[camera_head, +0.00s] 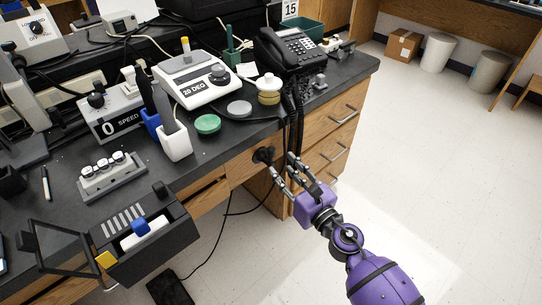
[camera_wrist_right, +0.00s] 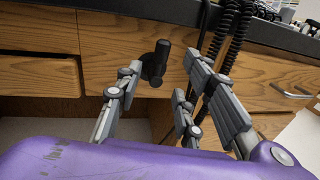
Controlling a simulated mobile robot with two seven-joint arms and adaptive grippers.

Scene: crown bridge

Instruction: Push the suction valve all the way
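The suction valve appears to be the black fitting (camera_head: 264,154) on the wooden front under the bench edge. In the right wrist view this black valve (camera_wrist_right: 156,62) has an upright cylindrical handle and sticks out from the wood. My right gripper (camera_head: 284,167) is in front of the bench, close to the valve and slightly right of and below it. In the right wrist view the gripper's fingers (camera_wrist_right: 160,80) are spread apart with nothing between them. The valve is beyond the fingertips; I cannot tell whether any finger touches it. My left gripper is not in view.
Black coiled cords (camera_wrist_right: 222,40) hang from the phone (camera_head: 290,48) over the bench edge, close beside the right fingers. Drawers with metal handles (camera_head: 343,115) lie to the right. The floor (camera_head: 430,160) at right is clear.

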